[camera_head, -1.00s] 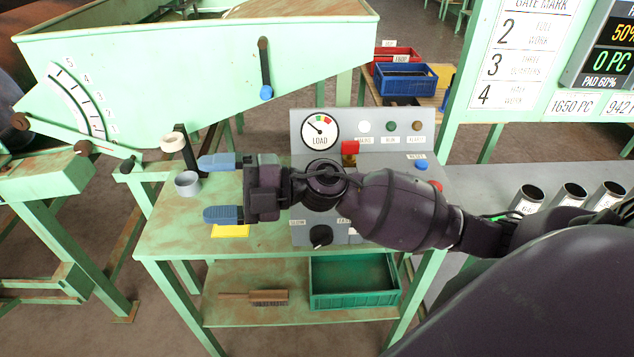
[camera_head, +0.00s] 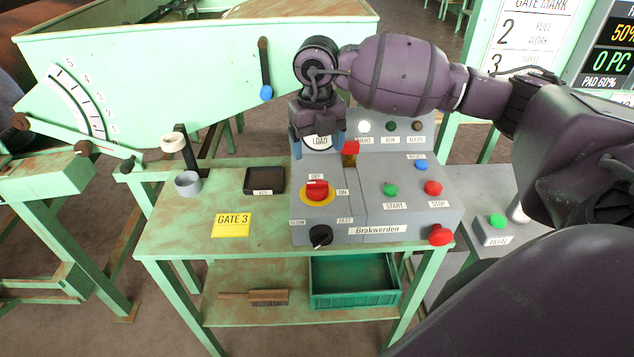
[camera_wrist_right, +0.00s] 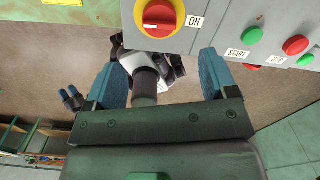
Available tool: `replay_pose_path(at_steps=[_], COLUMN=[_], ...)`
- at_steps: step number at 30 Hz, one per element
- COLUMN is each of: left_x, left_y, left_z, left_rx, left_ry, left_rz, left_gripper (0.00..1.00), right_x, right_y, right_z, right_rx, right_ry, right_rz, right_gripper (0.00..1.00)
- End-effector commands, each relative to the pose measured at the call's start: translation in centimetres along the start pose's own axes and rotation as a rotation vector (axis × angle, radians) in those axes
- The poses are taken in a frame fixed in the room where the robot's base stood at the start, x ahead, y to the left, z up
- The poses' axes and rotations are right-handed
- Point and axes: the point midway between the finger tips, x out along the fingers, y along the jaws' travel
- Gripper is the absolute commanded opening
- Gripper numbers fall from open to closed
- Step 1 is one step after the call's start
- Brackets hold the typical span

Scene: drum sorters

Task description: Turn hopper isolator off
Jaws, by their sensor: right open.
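The hopper isolator looks to be the red rotary knob on a yellow disc (camera_head: 317,190) on the grey console, with OFF above it and ON to its right. Its handle seems to lie sideways, towards ON. It shows at the top of the right wrist view (camera_wrist_right: 160,14). My right gripper (camera_head: 318,148) points down in front of the load gauge, behind and above the knob. Its blue fingers are apart and empty in the right wrist view (camera_wrist_right: 162,75). A small blue-tipped shape (camera_wrist_right: 71,97) there looks like my left gripper; its opening is unclear.
A black SLOW/FAST knob (camera_head: 320,236) sits below the isolator. Green START (camera_head: 390,190) and red STOP (camera_head: 433,188) buttons are to its right. A red guard or lever (camera_head: 350,148) stands close beside the gripper. A black tray (camera_head: 264,180) and grey cup (camera_head: 188,184) stand left.

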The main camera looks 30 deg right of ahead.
Motion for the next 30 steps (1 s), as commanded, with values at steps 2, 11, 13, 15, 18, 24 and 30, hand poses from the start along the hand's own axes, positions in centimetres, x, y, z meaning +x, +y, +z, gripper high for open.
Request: replay_pose_path(at_steps=[2,11,13,15,18,24,30], left_x=[0.0,-0.3,-0.4,-0.6,-0.8,-0.9,-0.8], left_y=[0.0,-0.1,-0.1,-0.1,-0.1,-0.2,-0.1], left_z=[-0.1,-0.4,-0.4,-0.2,0.0,0.1,0.0], left_rx=[0.0,0.0,0.0,-0.001,-0.002,-0.002,-0.002], left_ry=[0.001,-0.001,-0.004,-0.008,-0.014,-0.017,-0.015], left_rz=[0.0,0.0,-0.001,-0.001,-0.002,-0.003,-0.002], left_gripper=[0.59,0.59,0.59,0.59,0.59,0.59,0.59], right_x=[0.8,5.7,6.8,7.9,9.1,10.4,10.6], right_y=[0.0,0.1,0.1,0.1,0.1,0.1,0.1], right_z=[-0.1,-0.2,-0.1,-0.2,-0.1,-0.1,-0.1], right_rx=[0.001,-0.001,0.0,-0.002,-0.002,-0.003,-0.003], right_ry=[0.005,0.007,0.006,0.006,0.005,0.003,0.003], right_rz=[-0.002,0.002,0.001,0.003,0.002,0.003,0.003], right_gripper=[0.79,0.79,0.79,0.79,0.79,0.79,0.79])
